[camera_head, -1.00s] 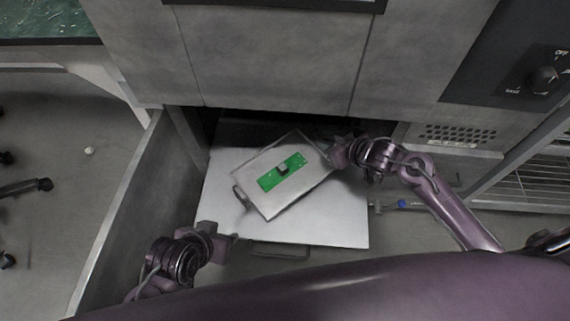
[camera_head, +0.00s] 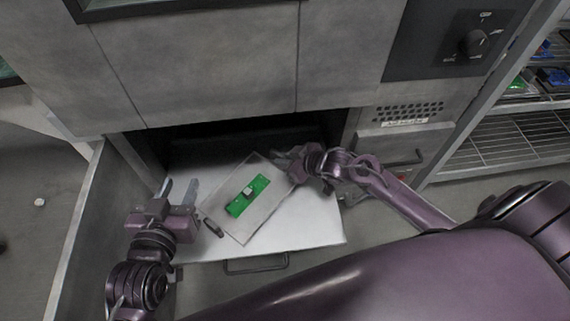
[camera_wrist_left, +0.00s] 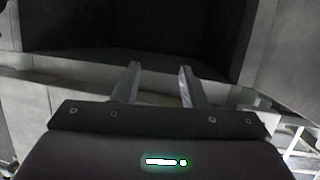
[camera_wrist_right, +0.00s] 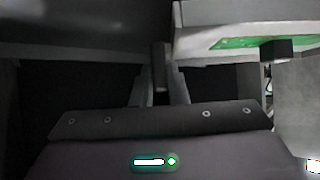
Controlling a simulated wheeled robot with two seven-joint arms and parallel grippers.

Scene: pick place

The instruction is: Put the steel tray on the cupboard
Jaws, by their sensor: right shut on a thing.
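The steel tray (camera_head: 258,213) is a flat grey plate carrying a green circuit board (camera_head: 240,202). It is turned at an angle over the white pulled-out shelf (camera_head: 315,228); whether it touches the shelf is unclear. My right gripper (camera_head: 285,160) is shut on the tray's handle at the far right corner; the handle (camera_wrist_right: 160,65) shows between its fingers in the right wrist view. My left gripper (camera_head: 180,187) is open and empty, left of the tray near its free dark handle (camera_head: 213,228). Its parted fingers (camera_wrist_left: 157,85) show in the left wrist view. I cannot tell which furniture is the cupboard.
A large grey metal machine (camera_head: 205,65) stands behind, with a dark opening above the shelf. A grey open door panel (camera_head: 75,235) stands at the left. A wire rack (camera_head: 515,135) with green and blue items is at the right.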

